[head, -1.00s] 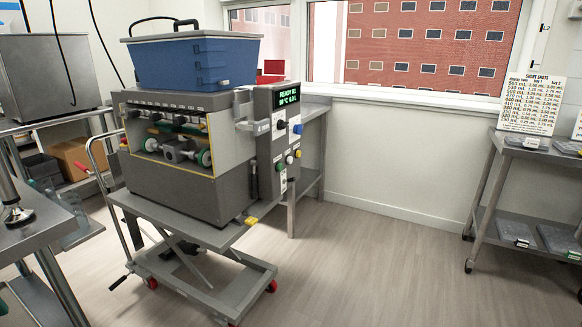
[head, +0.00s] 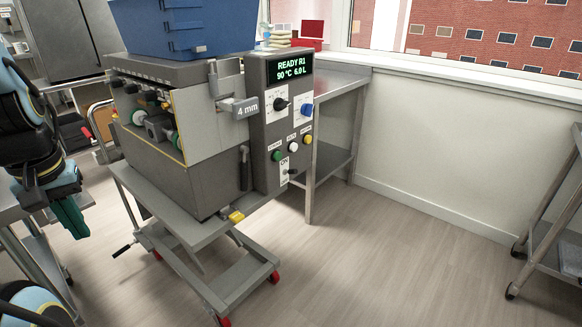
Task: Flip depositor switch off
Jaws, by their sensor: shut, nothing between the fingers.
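The grey depositor (head: 190,190) stands on a lift cart, with its control panel (head: 262,150) facing me at the right end. A small switch (head: 291,172) sits low on the panel, by a white plate marked ON; its lever's position is too small to tell. The display (head: 290,68) is lit and reads "READY R1 90 °C 6.0 L". Above the switch are two knobs and green, white and yellow buttons. My gripper (head: 73,219) is at the left with its green fingers pointing down, shut and empty. It is well apart from the panel, left of the depositor.
The lift cart (head: 215,283) has a low base reaching forward. A grey side table (head: 345,82) stands behind the panel. A shelf cart (head: 560,215) is at the right edge. Open floor (head: 380,260) lies right of the depositor. A blue hopper tub (head: 190,28) sits on top.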

